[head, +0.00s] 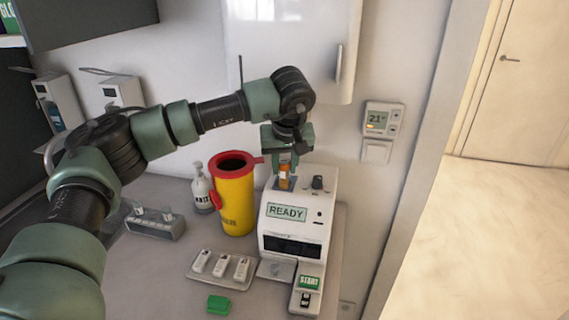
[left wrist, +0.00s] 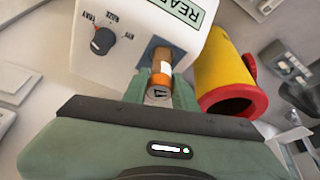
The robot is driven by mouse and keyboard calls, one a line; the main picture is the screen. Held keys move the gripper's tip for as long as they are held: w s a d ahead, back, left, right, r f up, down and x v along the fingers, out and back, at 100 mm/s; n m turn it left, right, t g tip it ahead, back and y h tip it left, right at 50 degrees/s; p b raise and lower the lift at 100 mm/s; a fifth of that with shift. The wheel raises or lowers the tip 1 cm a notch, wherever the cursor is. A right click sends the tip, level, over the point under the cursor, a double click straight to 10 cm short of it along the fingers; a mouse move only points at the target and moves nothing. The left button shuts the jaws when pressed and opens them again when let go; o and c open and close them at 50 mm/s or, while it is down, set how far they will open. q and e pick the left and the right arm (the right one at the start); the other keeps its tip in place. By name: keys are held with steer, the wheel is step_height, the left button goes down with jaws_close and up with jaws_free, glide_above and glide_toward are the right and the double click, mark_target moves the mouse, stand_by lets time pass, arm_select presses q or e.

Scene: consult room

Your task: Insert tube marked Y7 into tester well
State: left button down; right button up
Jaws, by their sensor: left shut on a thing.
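My left gripper (head: 286,163) is above the back of the white tester (head: 325,215) and shut on an orange tube (head: 284,178). In the left wrist view the tube (left wrist: 161,72) stands between the fingers, its lower end at the dark square well (left wrist: 152,47) in the tester's top. I cannot tell how deep it sits. Its near end carries a dark mark that I cannot read for certain. The tester's display (head: 286,213) reads READY. A green START label (head: 310,282) is on its front. My right gripper is not in view.
A yellow bin with a red rim (head: 235,200) stands close left of the tester, beside a white bottle (head: 202,190). A grey rack (head: 155,224), a tray with white cartridges (head: 222,283) and a green block (head: 218,304) are on the counter. A wall cabinet (head: 300,45) hangs above.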

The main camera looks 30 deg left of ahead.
arm_select(q)
steer(key=shift+f+b, duration=0.55)
steer(key=shift+f, duration=0.5)
steer(key=c, duration=1)
jaws_free()
steer(key=shift+c, duration=0.2)
steer(key=b+v, duration=0.2)
steer(key=v, duration=0.4)
steer(key=shift+s+d+r, duration=0.1)
steer(key=shift+r, duration=0.25)
steer(key=shift+s+d+r, duration=0.1)
steer(key=shift+s+r, duration=0.1)
steer(key=shift+r, duration=0.35)
steer(key=shift+f, duration=0.1)
